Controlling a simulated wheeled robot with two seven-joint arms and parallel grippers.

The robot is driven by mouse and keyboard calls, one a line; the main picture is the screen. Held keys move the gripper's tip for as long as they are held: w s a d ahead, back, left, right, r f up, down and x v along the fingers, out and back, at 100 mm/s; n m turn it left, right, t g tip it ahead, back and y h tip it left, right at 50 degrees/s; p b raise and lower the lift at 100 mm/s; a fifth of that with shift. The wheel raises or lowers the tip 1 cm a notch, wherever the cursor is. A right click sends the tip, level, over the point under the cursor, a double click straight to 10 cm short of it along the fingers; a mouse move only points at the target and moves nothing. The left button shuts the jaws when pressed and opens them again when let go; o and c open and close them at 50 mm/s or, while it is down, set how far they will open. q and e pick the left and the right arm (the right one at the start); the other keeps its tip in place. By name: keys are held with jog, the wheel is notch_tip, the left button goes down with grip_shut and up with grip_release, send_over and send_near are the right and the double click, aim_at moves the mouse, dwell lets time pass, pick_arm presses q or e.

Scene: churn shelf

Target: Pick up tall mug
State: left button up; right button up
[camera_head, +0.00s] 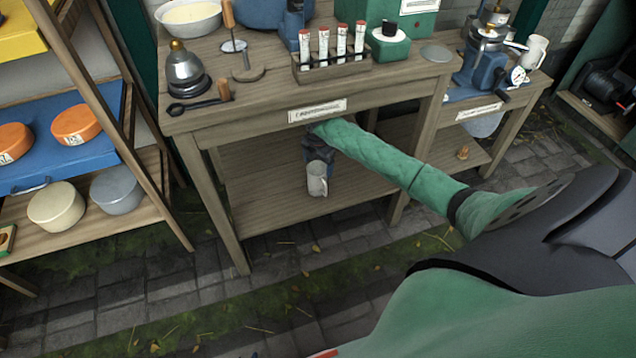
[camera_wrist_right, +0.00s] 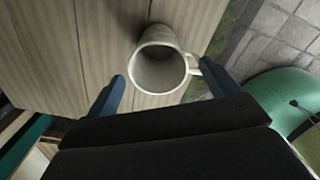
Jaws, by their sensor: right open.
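The tall mug (camera_head: 317,180) is off-white and stands on the lower shelf (camera_head: 262,192) of the wooden table. In the right wrist view the mug (camera_wrist_right: 160,66) shows its open mouth, with its handle toward the right. In the right wrist view the gripper's two fingers (camera_wrist_right: 165,84) are spread apart, one on each side of the mug's near rim, with gaps visible. My left gripper is not in view.
The tabletop (camera_head: 275,97) above carries a rack of tubes (camera_head: 332,68), a burner (camera_head: 187,72) and other items. A table leg (camera_head: 213,205) stands left of the mug. A shelf unit with bowls (camera_head: 57,206) is at left. The shelf around the mug is clear.

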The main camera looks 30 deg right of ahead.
aim_at(317, 173)
jog(key=shift+w+a+f+b, duration=0.1)
jog(key=shift+f+b, duration=0.05)
jog(key=shift+f, duration=1.2)
jog(key=shift+a+f+b, duration=0.1)
jog(key=shift+f+b, duration=0.05)
jog(key=shift+f, duration=1.2)
jog(key=shift+c, duration=0.2)
jog(key=c, duration=1.1)
